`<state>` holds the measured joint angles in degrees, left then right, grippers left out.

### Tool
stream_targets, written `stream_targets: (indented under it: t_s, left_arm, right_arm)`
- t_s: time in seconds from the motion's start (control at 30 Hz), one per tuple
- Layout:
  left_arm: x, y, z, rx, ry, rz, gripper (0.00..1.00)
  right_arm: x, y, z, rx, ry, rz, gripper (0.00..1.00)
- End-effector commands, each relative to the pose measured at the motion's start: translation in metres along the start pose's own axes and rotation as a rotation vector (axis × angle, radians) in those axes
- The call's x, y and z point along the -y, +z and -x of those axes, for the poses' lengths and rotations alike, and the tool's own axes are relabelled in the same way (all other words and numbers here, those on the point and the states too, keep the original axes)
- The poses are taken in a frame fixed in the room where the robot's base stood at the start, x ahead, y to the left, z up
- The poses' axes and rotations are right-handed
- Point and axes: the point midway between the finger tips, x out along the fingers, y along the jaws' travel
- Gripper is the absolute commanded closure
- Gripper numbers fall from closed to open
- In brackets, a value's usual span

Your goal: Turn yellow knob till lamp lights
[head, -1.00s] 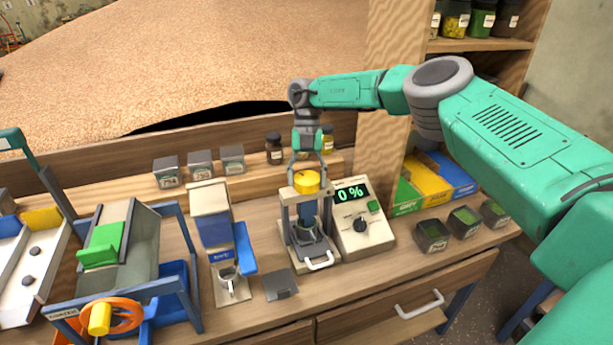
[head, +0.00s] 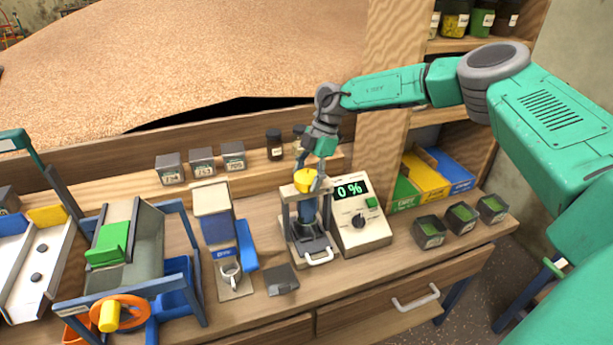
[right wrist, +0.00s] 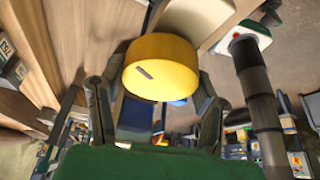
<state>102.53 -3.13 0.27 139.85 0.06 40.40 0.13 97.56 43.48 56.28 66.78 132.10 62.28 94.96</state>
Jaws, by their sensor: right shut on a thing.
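The yellow knob (head: 304,181) sits on top of the small grey press frame (head: 288,218) on the bench. My right gripper (head: 309,174) comes down on it at a tilt and is shut on it. In the right wrist view the yellow knob (right wrist: 161,68) is large between my fingers, with a dark slot mark on its face. Beside the press stands a pale meter box (head: 362,235) with a green "0 %" display (head: 351,190). I cannot make out a lit lamp. My left gripper is not in view.
A blue and white cup dispenser (head: 217,226) stands left of the press. Small green-topped boxes (head: 430,231) stand at the right. A jar (head: 274,145) stands behind, close to my right wrist.

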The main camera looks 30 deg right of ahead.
Motion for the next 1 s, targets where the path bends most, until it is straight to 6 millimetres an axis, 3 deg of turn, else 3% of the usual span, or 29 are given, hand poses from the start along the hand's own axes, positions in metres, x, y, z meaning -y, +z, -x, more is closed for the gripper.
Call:
stream_targets:
  t_s: [0.5, 1.0]
  left_arm:
    - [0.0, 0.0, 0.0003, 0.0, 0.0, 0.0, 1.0]
    - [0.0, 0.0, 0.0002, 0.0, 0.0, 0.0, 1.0]
  right_arm:
    - [-0.0036, 0.0008, 0.0038, 0.0, 0.16, -0.355, 0.72]
    - [-0.0037, 0.0013, 0.0027, 0.0, 0.197, -0.448, 0.72]
